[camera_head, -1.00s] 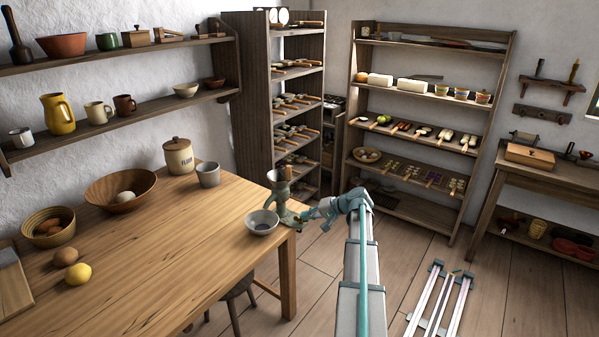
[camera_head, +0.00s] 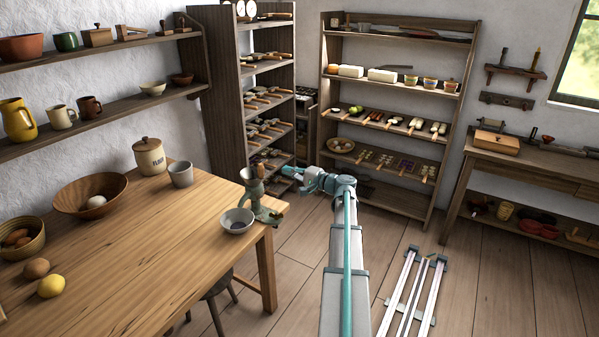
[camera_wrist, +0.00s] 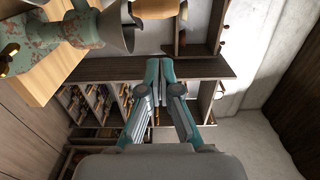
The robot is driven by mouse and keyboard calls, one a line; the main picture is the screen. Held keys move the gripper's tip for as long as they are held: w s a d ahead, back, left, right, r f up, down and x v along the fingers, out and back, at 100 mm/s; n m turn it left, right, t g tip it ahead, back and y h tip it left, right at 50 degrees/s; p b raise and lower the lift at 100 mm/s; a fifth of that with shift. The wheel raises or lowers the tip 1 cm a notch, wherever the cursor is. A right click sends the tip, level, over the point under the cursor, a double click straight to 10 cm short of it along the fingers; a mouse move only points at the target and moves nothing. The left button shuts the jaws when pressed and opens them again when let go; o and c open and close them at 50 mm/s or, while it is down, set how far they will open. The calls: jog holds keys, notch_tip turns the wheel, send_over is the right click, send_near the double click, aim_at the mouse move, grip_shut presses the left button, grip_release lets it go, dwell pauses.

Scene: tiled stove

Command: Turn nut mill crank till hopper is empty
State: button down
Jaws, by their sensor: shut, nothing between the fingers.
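The nut mill (camera_head: 254,194), a worn green metal body with a flared grey hopper on top, stands at the table's right corner. In the wrist view its patchy green body (camera_wrist: 45,45) and a grey cone (camera_wrist: 115,30) show at upper left. A wooden piece (camera_wrist: 155,8) sits beside the cone; I cannot tell if it is the crank's handle. A pale bowl (camera_head: 238,222) with dark contents stands next to the mill. My gripper (camera_head: 287,169) is right of the mill and apart from it. In the wrist view my gripper (camera_wrist: 160,66) is shut and empty. The hopper's contents are hidden.
The wooden table (camera_head: 150,255) bears a flour jar (camera_head: 149,158), a grey cup (camera_head: 180,175) and a large bowl (camera_head: 70,193). A tall shelf (camera_head: 226,110) stands behind the mill. Open floor (camera_head: 300,235) lies right of the table.

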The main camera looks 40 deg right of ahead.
jog(key=w+a+p, duration=0.2)
jog(key=w+a, duration=0.2)
jog(key=shift+w, duration=0.2)
jog(key=shift+s+a+f, duration=0.1)
jog(key=shift+a, duration=0.05)
dwell(0.3)
